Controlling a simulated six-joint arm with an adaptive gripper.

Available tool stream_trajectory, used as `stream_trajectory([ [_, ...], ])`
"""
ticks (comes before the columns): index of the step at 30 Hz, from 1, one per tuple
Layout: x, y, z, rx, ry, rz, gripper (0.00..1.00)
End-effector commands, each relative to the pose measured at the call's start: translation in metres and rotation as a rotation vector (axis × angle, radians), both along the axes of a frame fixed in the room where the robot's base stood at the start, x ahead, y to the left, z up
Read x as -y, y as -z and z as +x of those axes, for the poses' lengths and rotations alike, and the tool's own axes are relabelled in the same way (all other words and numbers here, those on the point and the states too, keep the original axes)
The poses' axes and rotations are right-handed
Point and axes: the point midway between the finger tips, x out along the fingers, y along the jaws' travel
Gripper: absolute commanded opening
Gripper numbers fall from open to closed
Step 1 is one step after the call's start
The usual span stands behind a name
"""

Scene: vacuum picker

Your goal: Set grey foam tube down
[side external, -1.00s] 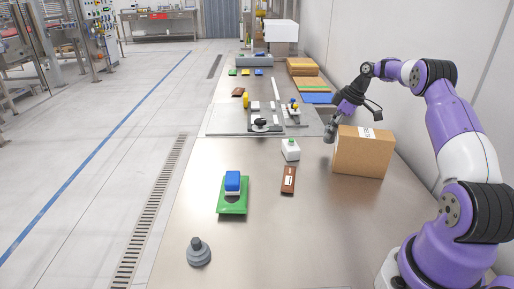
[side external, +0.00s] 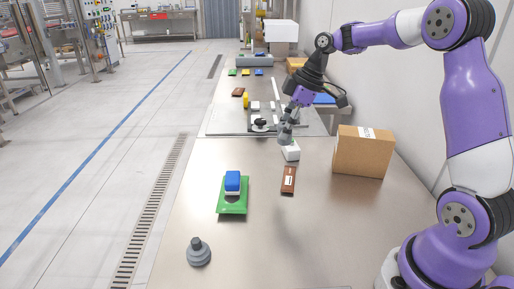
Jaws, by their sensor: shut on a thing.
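My gripper (side external: 289,114) points down over the middle of the table, just above and behind the white box (side external: 291,153). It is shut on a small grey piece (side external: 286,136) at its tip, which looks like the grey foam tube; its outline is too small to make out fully. The piece overlaps the top of the white box in this view, so I cannot tell whether they touch.
A cardboard box (side external: 362,152) stands to the right. A brown packet (side external: 289,180), a green board with a blue-topped block (side external: 232,182) and a grey stepped knob (side external: 199,253) are nearer. A grey plate with fittings (side external: 230,121) lies behind. The front centre is clear.

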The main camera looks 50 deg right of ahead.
Motion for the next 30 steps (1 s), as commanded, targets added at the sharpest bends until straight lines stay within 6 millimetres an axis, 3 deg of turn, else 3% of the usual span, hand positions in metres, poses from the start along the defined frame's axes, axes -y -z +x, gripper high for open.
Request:
stream_trajectory([
  [1, -0.03, -0.002, -0.005, 0.0, -0.101, -0.001, 0.11],
  [5, -0.103, -0.005, -0.033, -0.003, -0.387, -0.006, 0.11],
  [9, -0.173, -0.005, -0.082, 0.0, -0.715, -0.003, 0.11],
  [12, -0.208, -0.004, -0.122, 0.001, -0.924, 0.0, 0.11],
  [15, -0.23, -0.002, -0.157, 0.004, -1.097, 0.007, 0.11],
  [18, -0.242, 0.0, -0.182, 0.006, -1.215, 0.013, 0.11],
  [22, -0.246, 0.003, -0.197, 0.005, -1.29, 0.017, 0.11],
  [26, -0.233, 0.016, -0.185, 0.001, -1.298, 0.02, 0.11],
  [30, -0.209, 0.038, -0.156, 0.0, -1.295, 0.021, 0.11],
])
